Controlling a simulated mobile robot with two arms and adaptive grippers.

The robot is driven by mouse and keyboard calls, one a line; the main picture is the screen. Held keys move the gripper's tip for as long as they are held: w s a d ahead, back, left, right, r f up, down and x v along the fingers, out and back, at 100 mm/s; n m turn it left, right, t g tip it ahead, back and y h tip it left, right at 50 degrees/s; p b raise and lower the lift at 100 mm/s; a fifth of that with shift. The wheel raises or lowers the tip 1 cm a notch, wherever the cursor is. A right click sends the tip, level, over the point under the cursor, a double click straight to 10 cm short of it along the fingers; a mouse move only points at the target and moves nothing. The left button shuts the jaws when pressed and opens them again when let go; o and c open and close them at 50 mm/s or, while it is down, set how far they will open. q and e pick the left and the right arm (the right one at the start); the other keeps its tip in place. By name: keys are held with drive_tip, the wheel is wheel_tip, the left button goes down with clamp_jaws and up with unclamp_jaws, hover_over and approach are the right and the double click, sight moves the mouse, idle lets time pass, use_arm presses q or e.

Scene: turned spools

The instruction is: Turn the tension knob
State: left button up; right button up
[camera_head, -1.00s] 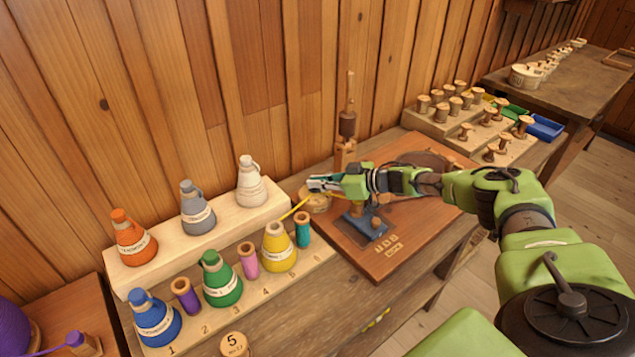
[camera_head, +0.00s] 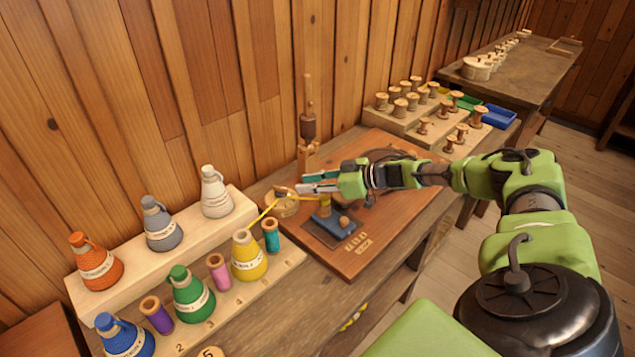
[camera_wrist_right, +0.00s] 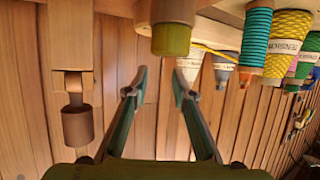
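My right gripper (camera_head: 303,183) reaches over the brown winder board (camera_head: 375,240). Its two fingers are apart and empty in the right wrist view (camera_wrist_right: 158,82). No part is labelled readably as the tension knob. A dark brown, knob-like cylinder (camera_head: 308,126) sits on an upright wooden post behind the gripper; it also shows in the wrist view (camera_wrist_right: 77,124), beside the fingers and apart from them. My left gripper is out of view.
A yellow thread (camera_head: 264,211) runs from the yellow cone (camera_head: 248,258) to a round wooden piece (camera_head: 285,207) near the fingertips. Several cones and spools stand at the left. A rack of wooden spools (camera_head: 400,105) and a blue tray (camera_head: 499,116) are at the back right.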

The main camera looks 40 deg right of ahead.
drive_tip(key=shift+v, duration=1.5)
